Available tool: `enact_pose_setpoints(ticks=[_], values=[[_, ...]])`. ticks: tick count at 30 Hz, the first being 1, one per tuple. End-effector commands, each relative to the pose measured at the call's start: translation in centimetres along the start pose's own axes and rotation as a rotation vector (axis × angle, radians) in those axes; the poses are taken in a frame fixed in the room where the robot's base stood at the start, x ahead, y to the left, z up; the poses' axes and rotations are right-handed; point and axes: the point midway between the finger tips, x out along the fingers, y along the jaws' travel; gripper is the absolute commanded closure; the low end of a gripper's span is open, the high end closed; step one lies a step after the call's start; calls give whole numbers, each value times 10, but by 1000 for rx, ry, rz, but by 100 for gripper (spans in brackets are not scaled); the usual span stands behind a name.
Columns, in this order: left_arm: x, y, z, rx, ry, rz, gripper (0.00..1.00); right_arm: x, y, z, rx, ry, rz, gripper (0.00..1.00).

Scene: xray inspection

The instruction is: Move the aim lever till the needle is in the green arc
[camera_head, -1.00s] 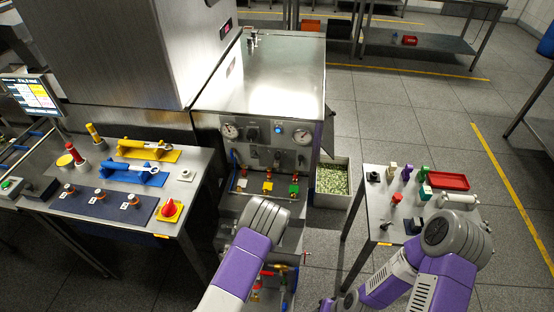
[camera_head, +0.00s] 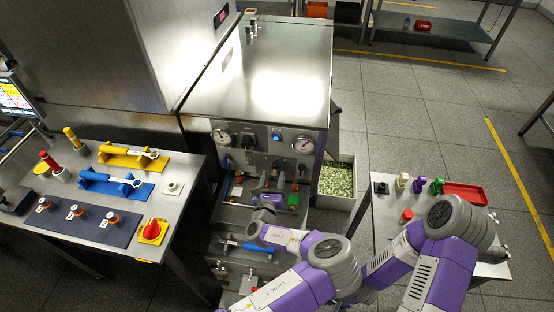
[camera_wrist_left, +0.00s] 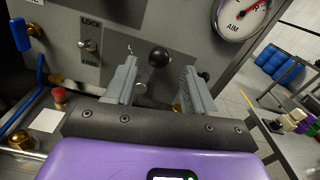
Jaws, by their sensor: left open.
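The aim lever shows in the left wrist view as a black ball knob (camera_wrist_left: 158,57) on the grey panel. My left gripper (camera_wrist_left: 158,88) is open, its two fingers on either side of the knob in the picture; I cannot tell whether either touches it. In the head view my left gripper (camera_head: 276,184) is in front of the panel, below the gauges, and hides part of it. In the head view the right gauge (camera_head: 303,145) is too small to read. My right gripper is out of view.
A LOCK switch (camera_wrist_left: 89,46) and a blue handle (camera_wrist_left: 20,34) are left of the knob. A left gauge (camera_head: 221,137) and blue button (camera_head: 276,137) are on the panel. A table with tools (camera_head: 180,208) stands left; a side table (camera_head: 381,212) stands right.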

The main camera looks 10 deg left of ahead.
Motion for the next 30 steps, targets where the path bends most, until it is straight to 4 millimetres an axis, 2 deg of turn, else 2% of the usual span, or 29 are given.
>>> enact_pose_setpoints(ticks=[6,12,23,30], values=[[36,1,-1,-4,-2,1,46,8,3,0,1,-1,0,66],[58,2,-1,-3,0,3,46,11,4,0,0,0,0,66],[64,2,0,-2,2,3,46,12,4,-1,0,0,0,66],[63,2,0,-3,2,3,81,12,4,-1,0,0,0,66]])
